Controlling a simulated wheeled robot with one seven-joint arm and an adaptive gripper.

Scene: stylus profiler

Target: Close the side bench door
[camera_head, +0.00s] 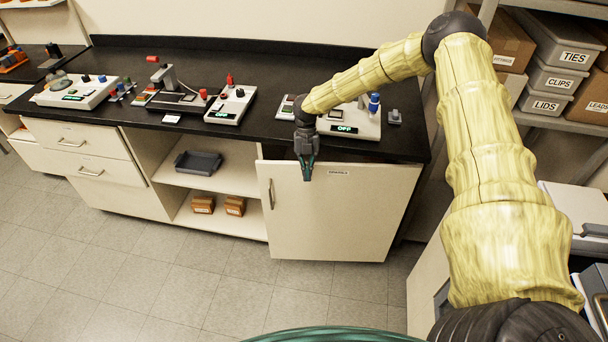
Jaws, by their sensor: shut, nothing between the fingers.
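The side bench door (335,215) is a cream panel with a vertical handle (271,194) near its left edge and a small label (339,173) near its top. It stands a little ajar, with a dark gap along its top under the black benchtop. My gripper (306,172) points down at the top of the door, left of the label. Its fingers are shut and empty, and they overlap the door's upper part. I cannot tell whether they touch it.
The black bench (250,70) carries instruments, including a white unit (355,122) behind my gripper. Open shelves left of the door hold a dark tray (198,162) and small brown boxes (203,204). A storage rack (547,117) stands right. The floor (150,270) in front is clear.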

